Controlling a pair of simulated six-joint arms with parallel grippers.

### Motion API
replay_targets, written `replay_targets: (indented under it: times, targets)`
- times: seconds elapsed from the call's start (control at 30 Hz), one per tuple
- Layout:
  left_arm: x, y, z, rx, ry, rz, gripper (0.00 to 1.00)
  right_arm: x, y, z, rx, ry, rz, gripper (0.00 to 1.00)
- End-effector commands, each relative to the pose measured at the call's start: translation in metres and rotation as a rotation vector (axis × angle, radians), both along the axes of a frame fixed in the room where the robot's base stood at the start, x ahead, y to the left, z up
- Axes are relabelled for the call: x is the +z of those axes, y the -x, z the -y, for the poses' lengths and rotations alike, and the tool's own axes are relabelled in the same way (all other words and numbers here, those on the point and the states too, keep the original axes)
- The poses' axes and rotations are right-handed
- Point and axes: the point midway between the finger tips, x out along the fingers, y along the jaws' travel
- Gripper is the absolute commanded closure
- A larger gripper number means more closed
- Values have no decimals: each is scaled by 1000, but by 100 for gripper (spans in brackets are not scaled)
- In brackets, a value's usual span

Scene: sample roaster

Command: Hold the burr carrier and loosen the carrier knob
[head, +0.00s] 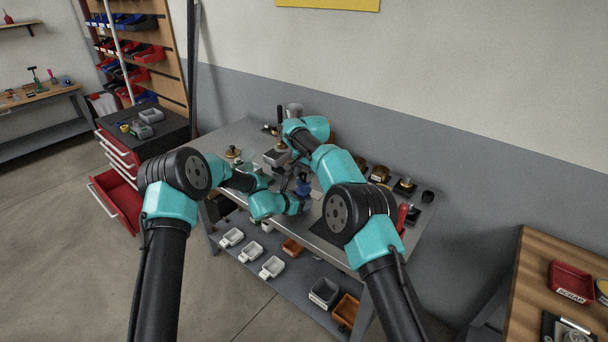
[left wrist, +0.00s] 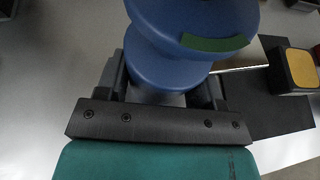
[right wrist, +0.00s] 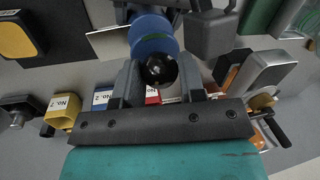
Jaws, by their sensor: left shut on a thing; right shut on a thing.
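The blue burr carrier (head: 304,188) is at the worktable, between my two grippers. In the left wrist view it fills the top middle (left wrist: 170,68), a wide blue body with a green mark on its rim. My left gripper (left wrist: 165,80) is shut on its narrower part. In the right wrist view the round black carrier knob (right wrist: 159,70) sits at the end of the blue carrier (right wrist: 150,33). My right gripper (right wrist: 160,82) is shut on the knob, one finger on each side. In the head view my arms partly hide both grippers and the knob.
The grey worktable (head: 245,130) carries several small items along its back edge. White trays (head: 271,267) and other bins are on the lower shelf.

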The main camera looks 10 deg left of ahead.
Motion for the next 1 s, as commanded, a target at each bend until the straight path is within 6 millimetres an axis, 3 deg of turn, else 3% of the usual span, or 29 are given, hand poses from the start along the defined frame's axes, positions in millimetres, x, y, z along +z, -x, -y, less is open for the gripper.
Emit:
replay_targets:
  times: [0.2,0.5,0.53,0.6,0.8,1.0]
  targets:
    - [0,0,-1,1,0,0,71,0,0,1,98,-1,0,87]
    - [0,0,-1,1,0,0,71,0,0,1,106,-1,0,87]
    - [0,0,-1,1,0,0,71,0,0,1,106,-1,0,62]
    - [0,0,-1,1,0,0,71,0,0,1,105,-1,0,55]
    - [0,0,-1,1,0,0,71,0,0,1,105,-1,0,38]
    - [0,0,0,1,0,0,71,0,0,0,105,-1,0,38]
